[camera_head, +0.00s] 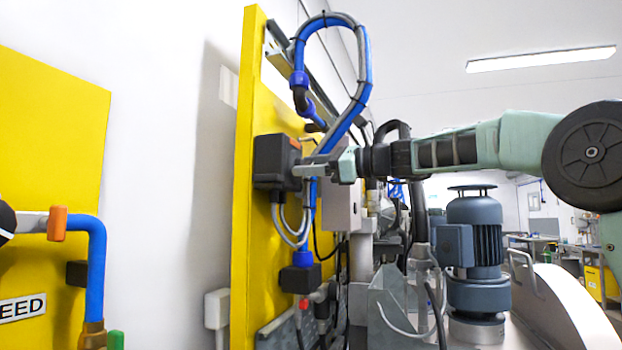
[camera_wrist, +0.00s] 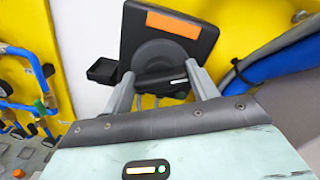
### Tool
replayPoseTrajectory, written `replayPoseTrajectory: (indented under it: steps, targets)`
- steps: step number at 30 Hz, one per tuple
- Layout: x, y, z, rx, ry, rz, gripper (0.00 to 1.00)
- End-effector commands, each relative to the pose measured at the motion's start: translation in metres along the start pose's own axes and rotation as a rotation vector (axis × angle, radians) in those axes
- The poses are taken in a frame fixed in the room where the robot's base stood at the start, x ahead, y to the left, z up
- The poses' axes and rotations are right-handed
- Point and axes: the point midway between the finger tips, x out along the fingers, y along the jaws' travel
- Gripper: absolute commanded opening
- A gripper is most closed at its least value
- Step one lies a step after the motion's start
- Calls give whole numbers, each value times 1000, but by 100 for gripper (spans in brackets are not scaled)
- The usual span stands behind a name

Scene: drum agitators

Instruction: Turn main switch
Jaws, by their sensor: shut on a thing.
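The main switch is a dark box with a round knob on the yellow panel. In the wrist view the switch box (camera_wrist: 190,28) shows an orange label at its top, and the grey round knob (camera_wrist: 157,56) sits at its middle. In the head view the switch box (camera_head: 272,162) is seen from the side. My gripper (camera_head: 308,170) reaches it from the right. In the wrist view my gripper (camera_wrist: 160,80) has one finger on each side of the knob's dark handle bar and is shut on it. The exact finger contact is partly hidden.
Blue and grey hoses (camera_head: 362,85) loop above the switch and run down close behind my gripper. The yellow panel (camera_head: 250,110) stands edge-on. A grey-blue motor (camera_head: 475,240) stands below my arm. Blue pipes (camera_head: 97,270) are at the left.

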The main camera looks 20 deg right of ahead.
Motion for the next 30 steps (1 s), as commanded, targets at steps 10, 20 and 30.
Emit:
replayPoseTrajectory:
  steps: [10, 20, 30]
  targets:
    - [0, 3, -4, -332, 0, -1, 35]
    - [0, 4, -4, -645, 0, 1, 35]
    - [0, 4, -4, -917, 1, 1, 35]
